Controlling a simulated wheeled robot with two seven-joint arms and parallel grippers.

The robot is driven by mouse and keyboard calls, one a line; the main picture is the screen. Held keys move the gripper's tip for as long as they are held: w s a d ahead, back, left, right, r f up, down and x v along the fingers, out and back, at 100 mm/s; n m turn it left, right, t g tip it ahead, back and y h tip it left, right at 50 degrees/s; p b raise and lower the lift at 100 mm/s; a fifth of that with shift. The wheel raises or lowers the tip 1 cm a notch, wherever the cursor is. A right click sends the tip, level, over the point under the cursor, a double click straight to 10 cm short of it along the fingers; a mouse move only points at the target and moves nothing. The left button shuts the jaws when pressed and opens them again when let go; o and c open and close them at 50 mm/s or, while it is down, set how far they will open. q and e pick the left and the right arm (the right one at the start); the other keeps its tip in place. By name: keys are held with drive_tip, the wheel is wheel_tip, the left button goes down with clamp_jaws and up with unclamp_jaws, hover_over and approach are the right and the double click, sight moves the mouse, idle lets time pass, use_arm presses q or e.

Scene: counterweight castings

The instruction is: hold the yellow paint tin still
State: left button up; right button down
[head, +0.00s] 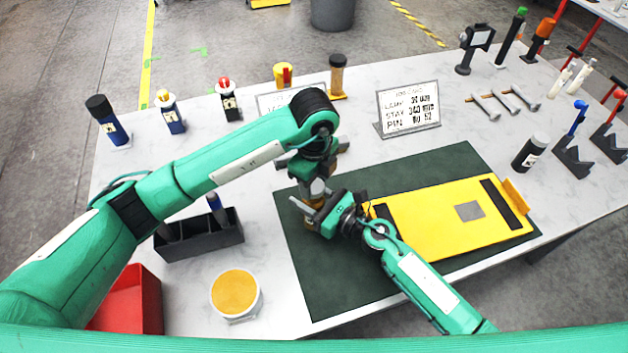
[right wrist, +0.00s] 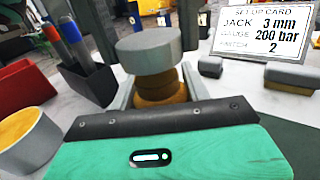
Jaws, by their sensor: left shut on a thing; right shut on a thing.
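A round white tub with a yellow-orange top (head: 236,293) stands on the table's near left and looks most like the yellow paint tin. It also shows at the left of the right wrist view (right wrist: 22,138). Neither gripper touches it. Both my grippers meet at another upright piece, an amber-brown ringed body (right wrist: 157,88) with a grey round top (right wrist: 149,48). My left gripper (head: 314,184) is shut on its upper part from above. My right gripper (head: 314,214) is shut on the lower amber part from the side. The fingers partly hide the piece.
A dark green mat (head: 300,285) lies beneath, with a yellow plate (head: 430,222) to the right. A dark holder (head: 200,240) and a red bin (head: 135,305) are left. Bottles and a sign (head: 408,107) line the back. Table between tub and mat is clear.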

sight(314, 186)
use_arm(q)
drive_tip(key=shift+r, duration=1.9)
use_arm(e)
drive_tip(key=c, duration=0.6)
unclamp_jaws()
